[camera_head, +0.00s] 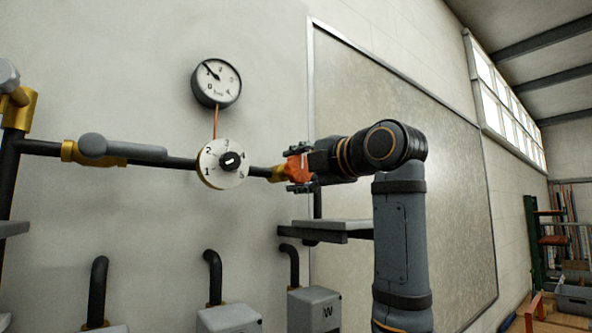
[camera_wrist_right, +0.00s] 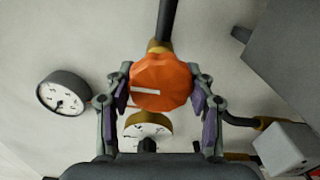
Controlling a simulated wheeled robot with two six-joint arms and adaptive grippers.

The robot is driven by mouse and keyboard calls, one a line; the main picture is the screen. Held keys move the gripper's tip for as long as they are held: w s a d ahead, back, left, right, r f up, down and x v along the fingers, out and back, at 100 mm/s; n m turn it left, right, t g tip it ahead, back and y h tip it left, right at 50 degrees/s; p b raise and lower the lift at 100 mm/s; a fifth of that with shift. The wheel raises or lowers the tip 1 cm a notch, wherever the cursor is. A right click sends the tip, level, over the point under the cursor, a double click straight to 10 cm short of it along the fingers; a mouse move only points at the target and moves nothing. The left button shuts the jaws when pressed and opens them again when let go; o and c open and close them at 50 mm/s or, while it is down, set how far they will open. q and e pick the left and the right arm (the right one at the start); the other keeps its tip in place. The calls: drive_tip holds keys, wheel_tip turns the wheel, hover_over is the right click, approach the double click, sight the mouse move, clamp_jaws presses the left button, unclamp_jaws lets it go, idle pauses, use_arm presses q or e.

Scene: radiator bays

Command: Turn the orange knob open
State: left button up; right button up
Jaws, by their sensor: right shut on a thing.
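The orange knob (camera_head: 294,168) sits on the right end of the dark wall pipe, beside a brass fitting. In the right wrist view the orange knob (camera_wrist_right: 160,82) is a faceted disc with a white mark on its face. My right gripper (camera_head: 299,168) is at the knob, its fingers around it. In the right wrist view the fingers of my right gripper (camera_wrist_right: 161,92) stand on both sides of the knob and are shut on it. My left gripper is not in view.
A numbered white dial (camera_head: 222,164) is on the pipe left of the knob, with a round gauge (camera_head: 216,83) above it. A grey lever (camera_head: 107,146) lies along the pipe further left. A dark shelf (camera_head: 325,229) juts out below my right gripper.

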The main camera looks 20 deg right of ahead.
drive_tip(key=shift+w+f, duration=0.1)
drive_tip(key=shift+f, duration=0.05)
idle(0.4)
drive_tip(key=o, duration=1.2)
drive_tip(key=shift+s+d, duration=0.1)
drive_tip(key=shift+s, duration=0.2)
drive_tip(key=v, duration=1.1)
drive_tip(key=shift+s, duration=0.25)
drive_tip(key=shift+d, duration=0.1)
